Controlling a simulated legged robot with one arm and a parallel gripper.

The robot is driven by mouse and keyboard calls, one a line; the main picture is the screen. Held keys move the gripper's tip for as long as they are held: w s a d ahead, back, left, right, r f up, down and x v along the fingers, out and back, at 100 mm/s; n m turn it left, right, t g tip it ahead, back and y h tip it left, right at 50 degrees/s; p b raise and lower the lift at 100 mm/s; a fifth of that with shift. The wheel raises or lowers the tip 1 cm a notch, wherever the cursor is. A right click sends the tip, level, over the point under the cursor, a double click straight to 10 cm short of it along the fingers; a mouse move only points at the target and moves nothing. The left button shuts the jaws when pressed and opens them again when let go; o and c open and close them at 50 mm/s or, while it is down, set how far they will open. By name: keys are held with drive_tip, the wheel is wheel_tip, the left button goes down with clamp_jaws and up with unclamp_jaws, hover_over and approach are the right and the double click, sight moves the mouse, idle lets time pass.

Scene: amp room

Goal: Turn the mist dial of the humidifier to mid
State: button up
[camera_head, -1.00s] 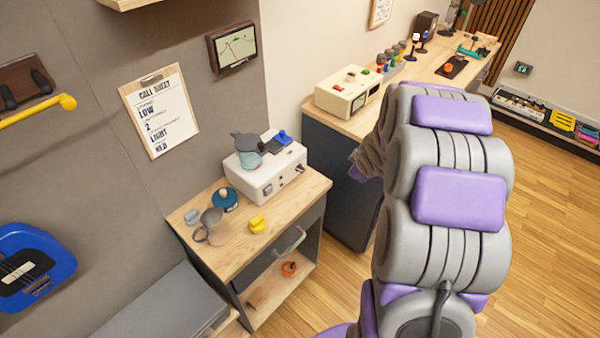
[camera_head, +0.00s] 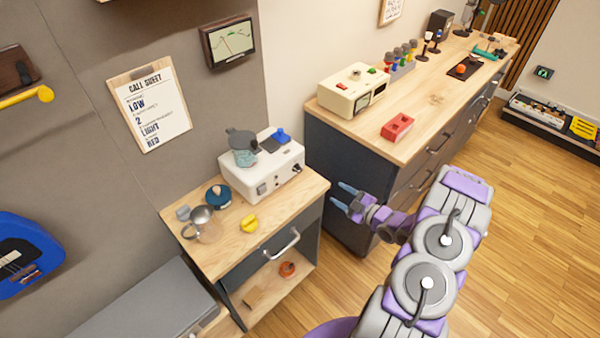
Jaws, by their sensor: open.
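A white box-shaped appliance (camera_head: 264,172) stands on the small wooden-topped cabinet. Its front has a dark knob (camera_head: 297,168) at the right end and a switch (camera_head: 262,188) at the left. A teal and dark grey jug-like piece (camera_head: 243,147) and a blue piece (camera_head: 280,134) sit on top. It may be the humidifier; no label is readable, nor is the knob's setting. My gripper (camera_head: 341,195) is open and empty, its blue fingers pointing left. In the picture it is right of the appliance, apart from it, in front of the dark counter side.
A cream device (camera_head: 352,91) and a red block (camera_head: 397,127) sit on the long counter (camera_head: 437,100). A metal jug (camera_head: 204,223), a teal round item (camera_head: 219,196) and a yellow piece (camera_head: 249,224) stand on the cabinet top (camera_head: 190,245). Wooden floor (camera_head: 530,240) is clear at right.

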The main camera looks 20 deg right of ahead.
drive_tip(key=s, duration=0.1)
drive_tip(key=y+b, duration=0.1)
drive_tip(key=b, duration=0.2)
approach(300, 171)
drive_tip(key=shift+t, duration=0.4)
drive_tip(key=x, duration=0.7)
drive_tip(key=shift+w+a+f, duration=0.15)
drive_tip(key=shift+a+f, duration=0.05)
drive_tip(key=shift+a, duration=0.05)
drive_tip(key=shift+w+a, duration=0.1)
drive_tip(key=shift+w, duration=0.5)
drive_tip(key=c, duration=0.5)
clamp_jaws()
